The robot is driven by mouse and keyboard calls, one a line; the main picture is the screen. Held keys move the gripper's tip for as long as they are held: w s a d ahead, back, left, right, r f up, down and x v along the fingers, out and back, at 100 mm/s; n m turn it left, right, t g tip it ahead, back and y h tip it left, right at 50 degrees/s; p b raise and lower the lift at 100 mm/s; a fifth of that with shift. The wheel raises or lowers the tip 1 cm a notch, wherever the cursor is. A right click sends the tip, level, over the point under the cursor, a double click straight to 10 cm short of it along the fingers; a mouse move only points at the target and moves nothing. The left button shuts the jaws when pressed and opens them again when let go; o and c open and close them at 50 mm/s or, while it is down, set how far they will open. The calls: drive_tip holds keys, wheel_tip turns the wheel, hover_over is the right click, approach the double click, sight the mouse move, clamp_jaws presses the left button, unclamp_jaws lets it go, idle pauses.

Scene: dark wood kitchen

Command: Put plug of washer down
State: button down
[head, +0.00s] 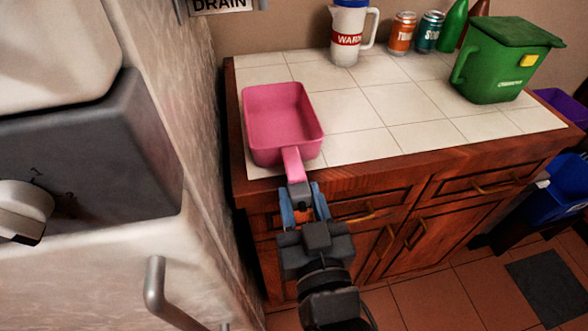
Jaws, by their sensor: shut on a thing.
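No plug or washer can be made out for certain in the head view. My gripper (304,198) is in front of the counter's left front edge, shut on the handle of a pink scoop-like pan (283,118). The fingers close around the dark lower end of the handle. The pan's open tray faces up and lies over the left front part of the white tiled counter top (400,105). I cannot tell whether the tray touches the tiles or hangs just above them.
A white appliance with a dark panel and knob (22,208) stands close on the left. A jug (348,45), cans (401,33), bottles (453,25) and a green bin (497,72) line the counter's back and right. Its middle is clear. Bins stand at far right.

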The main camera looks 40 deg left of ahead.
sight(293, 175)
drive_tip(key=p+x, duration=0.1)
drive_tip(key=x, duration=0.4)
drive_tip(key=shift+w+a, duration=0.15)
drive_tip(key=shift+a, duration=0.05)
drive_tip(key=shift+f, duration=0.1)
drive_tip(key=shift+f, duration=0.2)
drive_tip(key=c, duration=0.7)
unclamp_jaws()
drive_tip(key=shift+o, duration=0.2)
drive_tip(key=shift+r, duration=0.2)
drive_tip(key=b+v, duration=0.2)
drive_tip(key=v, duration=1)
